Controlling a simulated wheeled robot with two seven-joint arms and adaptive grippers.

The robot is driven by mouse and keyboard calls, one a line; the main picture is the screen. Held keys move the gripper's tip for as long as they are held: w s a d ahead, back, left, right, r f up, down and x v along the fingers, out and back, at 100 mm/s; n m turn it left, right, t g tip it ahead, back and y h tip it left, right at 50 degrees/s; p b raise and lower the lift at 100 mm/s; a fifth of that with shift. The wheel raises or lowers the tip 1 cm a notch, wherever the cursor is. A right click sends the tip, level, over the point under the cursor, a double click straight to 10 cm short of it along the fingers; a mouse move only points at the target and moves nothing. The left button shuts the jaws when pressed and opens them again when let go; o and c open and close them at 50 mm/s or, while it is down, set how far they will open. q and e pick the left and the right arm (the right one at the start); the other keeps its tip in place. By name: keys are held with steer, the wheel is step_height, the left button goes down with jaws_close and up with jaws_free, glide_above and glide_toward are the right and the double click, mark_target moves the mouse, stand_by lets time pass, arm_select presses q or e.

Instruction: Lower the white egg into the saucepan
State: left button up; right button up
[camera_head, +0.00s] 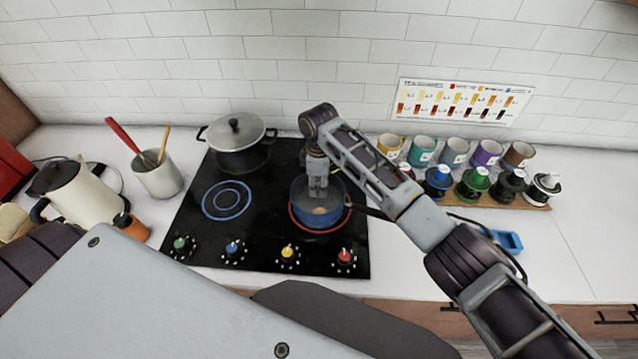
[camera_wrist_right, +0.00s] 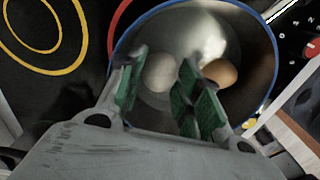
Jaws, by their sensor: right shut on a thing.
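The blue saucepan (camera_head: 299,215) sits on the red-ringed burner at the front right of the black cooktop. Its blue rim (camera_wrist_right: 272,45) and shiny inside show in the right wrist view. My right gripper (camera_head: 318,190) points down into the saucepan. In the wrist view its green-padded fingers (camera_wrist_right: 163,68) are shut on the white egg (camera_wrist_right: 158,74), inside the rim's outline; I cannot tell if the egg touches the bottom. A brown egg (camera_wrist_right: 220,73) is in the pan beside the right finger, and an egg (camera_head: 320,210) shows below the gripper in the head view. My left gripper is not in view.
A lidded black pot (camera_head: 238,150) stands on the back left burner. The front left burner (camera_head: 227,201) is bare. Cups (camera_head: 422,151) and dye bottles (camera_head: 474,184) stand on the right. A kettle (camera_head: 80,195) and utensil crock (camera_head: 158,177) stand on the left.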

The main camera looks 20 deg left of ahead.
steer(key=o, duration=0.7)
steer(key=shift+o, duration=0.2)
step_height(320, 180, up, 12)
stand_by(0.4)
stand_by(0.6)
